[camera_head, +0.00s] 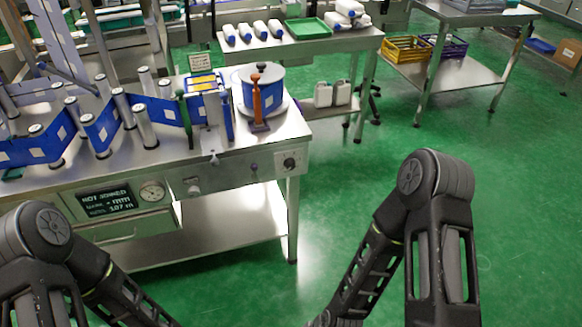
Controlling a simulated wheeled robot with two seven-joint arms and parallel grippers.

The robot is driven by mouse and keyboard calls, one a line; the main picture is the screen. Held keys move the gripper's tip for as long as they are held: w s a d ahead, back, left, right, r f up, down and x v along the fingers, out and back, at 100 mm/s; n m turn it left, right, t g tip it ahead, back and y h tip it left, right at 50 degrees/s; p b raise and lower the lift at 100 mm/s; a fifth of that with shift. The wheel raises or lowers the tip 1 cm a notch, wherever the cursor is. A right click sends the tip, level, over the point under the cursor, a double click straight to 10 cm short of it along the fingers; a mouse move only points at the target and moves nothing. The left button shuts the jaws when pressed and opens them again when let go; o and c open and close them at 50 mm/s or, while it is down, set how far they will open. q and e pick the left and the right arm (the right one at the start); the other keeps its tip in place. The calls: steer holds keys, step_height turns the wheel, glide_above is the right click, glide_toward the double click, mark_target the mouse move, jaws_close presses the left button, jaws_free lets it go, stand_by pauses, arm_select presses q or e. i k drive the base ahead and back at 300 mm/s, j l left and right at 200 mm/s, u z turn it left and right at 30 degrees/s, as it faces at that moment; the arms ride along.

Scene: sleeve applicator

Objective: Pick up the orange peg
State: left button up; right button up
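An orange peg (257,99) stands upright on the steel machine table (285,127), near its front right part.
Left of the peg are a green-handled post (185,120) and a blue web (160,112) threaded around several steel rollers. A dial (289,163) sits on the table's front panel. Behind, a table holds a green tray (308,28) and white bottles. Green floor to the right is clear.

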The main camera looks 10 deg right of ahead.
mark_target(258, 122)
steer(key=i+l+u, duration=0.1)
steer(key=i+l, duration=0.3)
steer(key=i, duration=0.25)
steer(key=i+l+u, duration=0.1)
steer(key=i+l, duration=0.35)
steer(key=i, duration=0.2)
steer(key=k, duration=0.5)
